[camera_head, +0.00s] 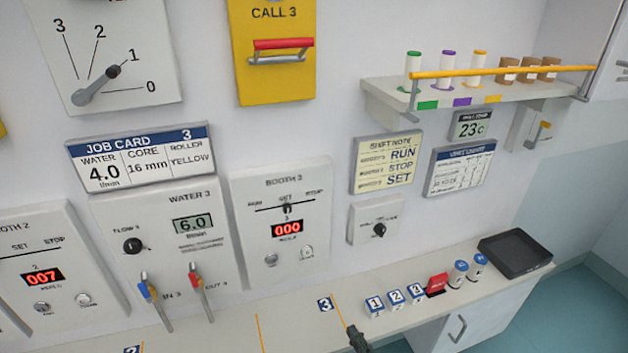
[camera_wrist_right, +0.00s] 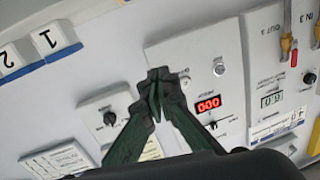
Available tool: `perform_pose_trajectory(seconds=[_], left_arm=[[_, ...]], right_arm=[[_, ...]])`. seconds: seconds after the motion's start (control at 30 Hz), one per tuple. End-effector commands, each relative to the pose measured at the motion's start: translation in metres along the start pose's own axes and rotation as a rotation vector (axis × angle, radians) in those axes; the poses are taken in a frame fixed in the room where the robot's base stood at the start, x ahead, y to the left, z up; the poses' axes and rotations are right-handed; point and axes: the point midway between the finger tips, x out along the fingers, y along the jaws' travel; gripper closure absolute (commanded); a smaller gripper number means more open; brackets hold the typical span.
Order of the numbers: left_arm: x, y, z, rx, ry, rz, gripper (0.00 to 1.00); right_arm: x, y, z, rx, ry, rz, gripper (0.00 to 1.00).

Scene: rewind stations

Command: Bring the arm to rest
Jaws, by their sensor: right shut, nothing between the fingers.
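My right gripper (camera_head: 355,335) shows only by its tip at the bottom edge of the head view, above the ledge near the number 3 marker. In the wrist view my right gripper (camera_wrist_right: 165,76) has its two dark green fingers meeting at the tips, with nothing between them. It points toward the wall panels and looks clear of them. The rest of my right arm is out of the head view. My left gripper is in neither view.
A ledge (camera_head: 235,335) runs under the wall panels, carrying numbered blocks (camera_head: 395,297), a red block (camera_head: 437,285) and a dark tray (camera_head: 515,253). The Booth 3 panel (camera_head: 285,245) reads 000; the Water 3 panel (camera_head: 165,245) reads 6.0. A shelf with a yellow rail (camera_head: 500,72) juts out upper right.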

Motion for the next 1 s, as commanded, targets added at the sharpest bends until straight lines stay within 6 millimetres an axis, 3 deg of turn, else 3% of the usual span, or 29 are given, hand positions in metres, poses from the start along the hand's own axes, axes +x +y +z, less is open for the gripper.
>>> perform_pose_trajectory(seconds=[0.17, 0.2, 0.3, 0.4, 0.7, 0.97, 1.0], left_arm=[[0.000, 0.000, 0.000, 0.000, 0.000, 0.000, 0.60], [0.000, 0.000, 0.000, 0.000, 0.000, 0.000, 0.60], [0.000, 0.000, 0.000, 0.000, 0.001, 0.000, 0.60], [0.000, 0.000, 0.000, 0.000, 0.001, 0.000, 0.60], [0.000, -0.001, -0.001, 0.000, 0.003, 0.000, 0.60], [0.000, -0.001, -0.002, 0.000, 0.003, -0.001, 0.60], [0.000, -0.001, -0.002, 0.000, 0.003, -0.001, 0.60]], right_arm=[[-0.072, 0.059, 0.073, 0.016, -0.365, 0.185, 1.00], [-0.094, 0.070, 0.089, 0.022, -0.450, 0.221, 1.00], [-0.154, 0.090, 0.121, 0.043, -0.652, 0.300, 1.00], [-0.205, 0.099, 0.141, 0.067, -0.809, 0.353, 1.00], [-0.310, 0.102, 0.166, 0.126, -1.099, 0.438, 1.00], [-0.379, 0.094, 0.170, 0.175, -1.279, 0.481, 1.00], [-0.372, 0.096, 0.182, 0.174, -1.278, 0.474, 1.00]])
